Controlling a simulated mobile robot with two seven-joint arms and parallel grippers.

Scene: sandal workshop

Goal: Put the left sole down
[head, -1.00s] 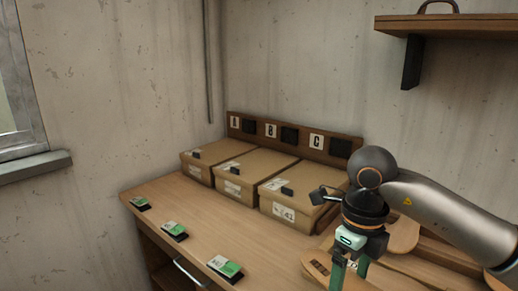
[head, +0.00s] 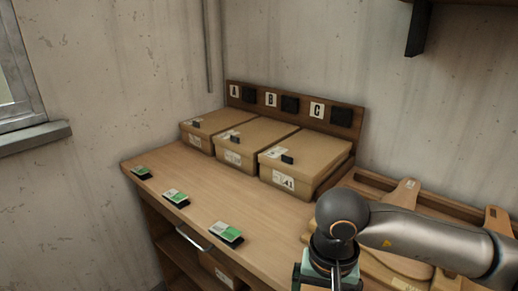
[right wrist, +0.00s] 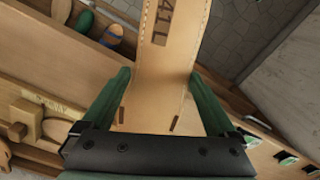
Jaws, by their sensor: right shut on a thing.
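The left sole (right wrist: 172,55) is a tan, stitched piece marked "41 L" in the right wrist view. The two green fingers of my right gripper (right wrist: 160,85) are shut on it, one at each side edge. In the head view my right gripper (head: 328,280) is at the bottom edge, partly cut off, near the bench front. The sole does not show in the head view. My left gripper is in neither view.
Three cardboard boxes (head: 300,165) stand at the back of the wooden bench (head: 190,165) below letters A, B and C. Three green-and-white cards (head: 228,233) lie along its front edge. A wooden tray (head: 440,205) with tan pieces is at the right. Bare bench lies between boxes and cards.

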